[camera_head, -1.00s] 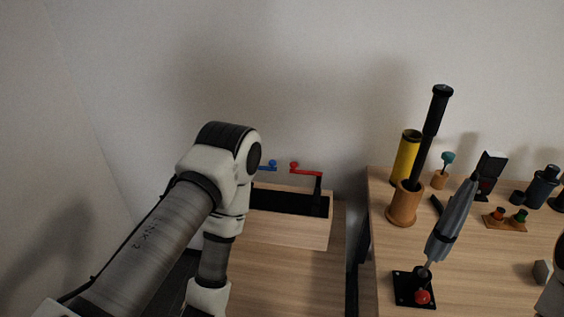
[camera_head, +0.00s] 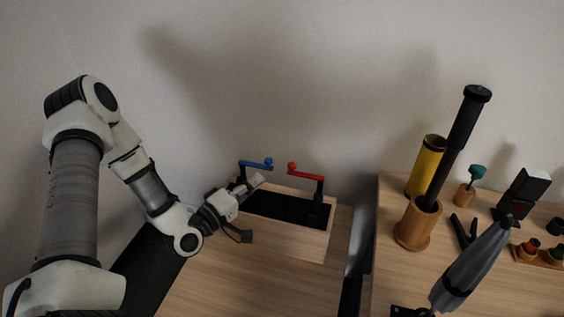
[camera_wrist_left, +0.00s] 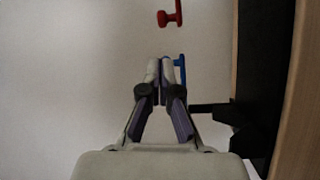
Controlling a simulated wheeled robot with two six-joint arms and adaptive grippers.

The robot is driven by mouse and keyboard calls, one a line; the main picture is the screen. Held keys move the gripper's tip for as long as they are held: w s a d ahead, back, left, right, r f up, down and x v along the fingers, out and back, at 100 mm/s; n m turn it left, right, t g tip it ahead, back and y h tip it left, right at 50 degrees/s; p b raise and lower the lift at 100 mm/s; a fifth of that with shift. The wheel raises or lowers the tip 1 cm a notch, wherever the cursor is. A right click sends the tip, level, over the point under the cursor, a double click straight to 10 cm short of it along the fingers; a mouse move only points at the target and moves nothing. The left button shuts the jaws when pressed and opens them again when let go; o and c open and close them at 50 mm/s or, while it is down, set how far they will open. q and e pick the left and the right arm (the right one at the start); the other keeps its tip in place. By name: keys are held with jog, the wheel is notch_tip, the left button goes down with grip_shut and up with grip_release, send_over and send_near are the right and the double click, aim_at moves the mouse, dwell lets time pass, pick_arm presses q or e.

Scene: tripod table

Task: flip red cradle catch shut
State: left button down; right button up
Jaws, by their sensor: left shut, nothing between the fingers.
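The red cradle catch (camera_head: 308,174) is an arm on a black post at the right end of the black-lined wooden cradle (camera_head: 288,237). Its arm stretches left, with a red knob at the tip, above the cradle's opening. A matching blue catch (camera_head: 256,164) stands at the left end, its arm pointing right. My left gripper (camera_head: 258,180) is shut and empty, beside the blue catch and left of the red one. In the left wrist view its fingertips (camera_wrist_left: 163,64) are close to the blue catch (camera_wrist_left: 181,68); the red catch (camera_wrist_left: 170,18) lies beyond them. Contact with blue cannot be told.
A wooden table (camera_head: 392,268) stands right of the cradle across a dark gap. It carries a wooden cup (camera_head: 414,230) holding a black pole, a yellow cylinder (camera_head: 426,168), a grey tapered object (camera_head: 470,268) and small parts. A wall is behind.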

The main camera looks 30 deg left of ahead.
pick_arm(q)
jog(key=x, duration=0.9)
jog(key=shift+w+d, duration=0.2)
jog(key=shift+w, duration=0.1)
pick_arm(e)
jog(key=shift+w+f, duration=0.1)
jog(key=shift+f, duration=0.05)
